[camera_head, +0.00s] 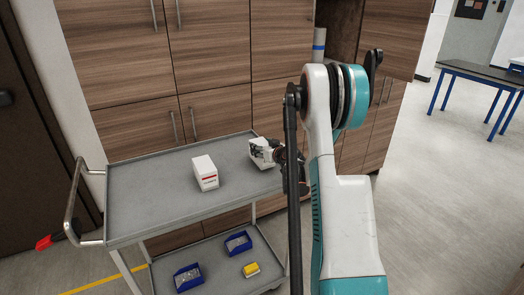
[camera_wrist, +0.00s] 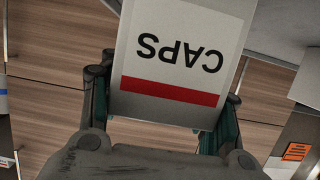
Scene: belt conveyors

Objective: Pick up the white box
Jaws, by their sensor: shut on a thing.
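My gripper (camera_head: 275,153) is shut on a white box (camera_head: 259,157) at the right end of the grey cart's top shelf. In the wrist view, this white box (camera_wrist: 187,48) fills the space between the two fingers. Its face reads "CAPS" upside down, with a red stripe below the letters. Whether its underside touches the shelf I cannot tell. A second white box (camera_head: 205,174) with a red stripe stands upright on the top shelf, left of my gripper and apart from it.
The grey cart (camera_head: 150,205) has a handle at its left. Its lower shelf holds two blue bins (camera_head: 188,277) and a yellow item (camera_head: 250,269). Wooden cabinets (camera_head: 120,80) stand close behind. A blue-legged table (camera_head: 470,75) is far right, with open floor before it.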

